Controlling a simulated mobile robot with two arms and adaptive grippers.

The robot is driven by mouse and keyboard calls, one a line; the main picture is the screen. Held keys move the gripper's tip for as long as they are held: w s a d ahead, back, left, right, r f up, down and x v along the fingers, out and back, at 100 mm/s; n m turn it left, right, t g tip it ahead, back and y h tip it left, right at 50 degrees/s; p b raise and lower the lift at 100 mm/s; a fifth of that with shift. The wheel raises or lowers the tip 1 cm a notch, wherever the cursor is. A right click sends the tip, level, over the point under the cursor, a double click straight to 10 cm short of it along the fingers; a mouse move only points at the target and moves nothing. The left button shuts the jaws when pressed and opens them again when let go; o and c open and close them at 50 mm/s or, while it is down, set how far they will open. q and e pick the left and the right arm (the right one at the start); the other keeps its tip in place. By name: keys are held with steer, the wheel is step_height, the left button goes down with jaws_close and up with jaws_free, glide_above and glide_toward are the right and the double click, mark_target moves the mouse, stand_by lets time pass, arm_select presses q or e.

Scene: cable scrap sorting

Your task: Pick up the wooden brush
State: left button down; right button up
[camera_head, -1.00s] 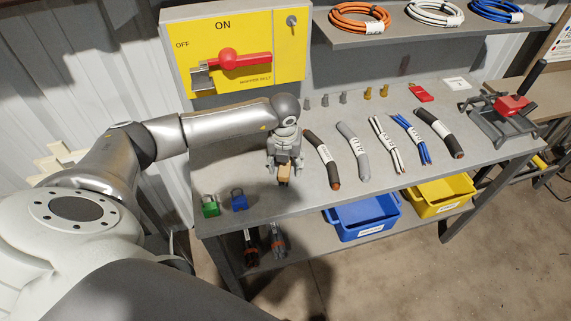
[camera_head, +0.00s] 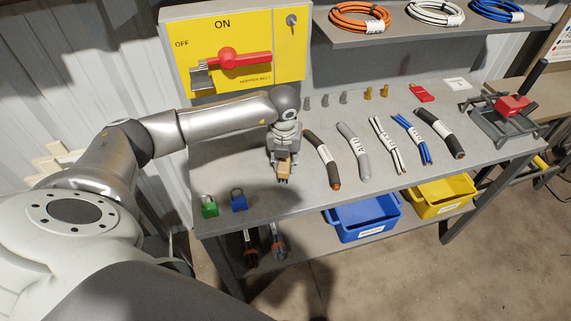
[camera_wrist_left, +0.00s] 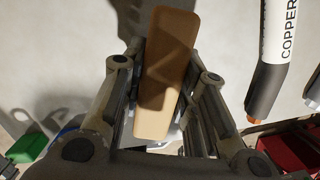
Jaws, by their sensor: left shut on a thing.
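The wooden brush (camera_head: 284,168) is a light brown block with dark bristles below, over the front left part of the grey workbench (camera_head: 250,205). My left gripper (camera_head: 284,160) points down and is shut on it. In the left wrist view, the brush (camera_wrist_left: 168,50) lies lengthwise between the two fingers of the left gripper (camera_wrist_left: 165,80), one on each side. The bristles are hidden there. The brush seems slightly above the bench top, but the exact gap is hard to tell. My right gripper is not in view.
Several cable pieces lie right of the gripper, nearest a black one with a copper end (camera_head: 322,160). Green (camera_head: 209,206) and blue (camera_head: 239,200) padlocks are at the front left. A yellow switch panel (camera_head: 285,50) stands behind. Blue (camera_head: 362,220) and yellow (camera_head: 440,197) bins sit below.

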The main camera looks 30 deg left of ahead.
arm_select(q)
steer(key=s+r, duration=0.1)
steer(key=r, duration=0.1)
steer(key=s+r+b, duration=0.1)
steer(key=r, duration=0.1)
steer(key=s+d+r, duration=0.1)
steer(key=s+r, duration=0.1)
steer(key=shift+r+b, duration=0.25)
steer(key=shift+b, duration=0.1)
steer(key=s+d+r+b, duration=0.2)
steer(key=s+r, duration=0.3)
steer(key=s, duration=0.4)
steer(key=shift+s+d, duration=0.2)
steer(key=shift+d, duration=0.2)
